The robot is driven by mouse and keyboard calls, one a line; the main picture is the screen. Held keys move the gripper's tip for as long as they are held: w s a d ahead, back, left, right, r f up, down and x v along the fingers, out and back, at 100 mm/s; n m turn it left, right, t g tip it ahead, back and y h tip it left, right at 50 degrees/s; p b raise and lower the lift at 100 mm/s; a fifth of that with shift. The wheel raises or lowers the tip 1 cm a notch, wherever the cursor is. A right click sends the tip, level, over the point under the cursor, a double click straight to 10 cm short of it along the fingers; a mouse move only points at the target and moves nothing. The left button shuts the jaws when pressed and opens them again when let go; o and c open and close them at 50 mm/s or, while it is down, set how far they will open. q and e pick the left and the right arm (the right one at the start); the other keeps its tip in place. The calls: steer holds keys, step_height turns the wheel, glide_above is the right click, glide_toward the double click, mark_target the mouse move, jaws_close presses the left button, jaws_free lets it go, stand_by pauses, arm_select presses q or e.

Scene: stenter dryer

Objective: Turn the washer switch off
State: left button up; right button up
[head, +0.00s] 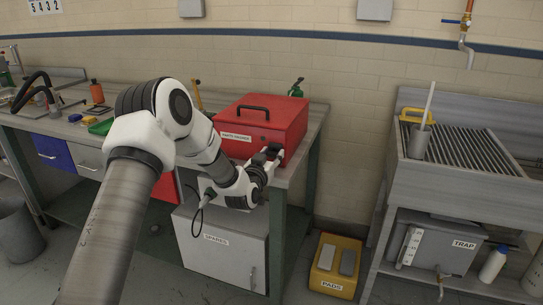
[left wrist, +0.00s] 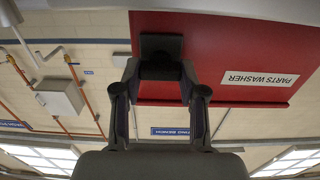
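The red parts washer (head: 262,122) stands on the right end of the workbench, with a black handle on its lid and a white label on its front. My left gripper (head: 272,153) is at the right part of the washer's front face. The left wrist view shows the red front (left wrist: 225,50) with its "PARTS WASHER" label upside down. There, the left gripper's fingers (left wrist: 160,72) point at the red face around a dark block, and I cannot tell fingertips from switch. The switch is not clearly seen in either view. My right gripper is not in view.
The workbench (head: 313,125) carries bottles and a sink at the left. A white "SPARES" cabinet (head: 222,240) is below it. A yellow "PADS" box (head: 335,265) lies on the floor. A grey ribbed sink stand (head: 450,185) is at the right, with a floor gap between.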

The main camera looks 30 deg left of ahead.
arm_select(q)
steer(key=shift+n, duration=0.3)
steer(key=n+b, duration=0.2)
steer(key=n, duration=0.1)
steer(key=shift+a+f+b, duration=0.1)
steer(key=shift+f+b, duration=0.05)
steer(key=shift+b, duration=0.2)
steer(key=n+b, duration=0.4)
steer(key=n, duration=0.1)
steer(key=shift+a+f+n, duration=0.1)
steer(key=shift+n, duration=0.2)
steer(key=n+b, duration=0.3)
steer(key=n, duration=0.1)
steer(key=shift+n+b, duration=1.55)
steer(key=shift+n, duration=0.85)
steer(key=o, duration=1.2)
steer(key=shift+c, duration=0.2)
steer(key=shift+s, duration=0.15)
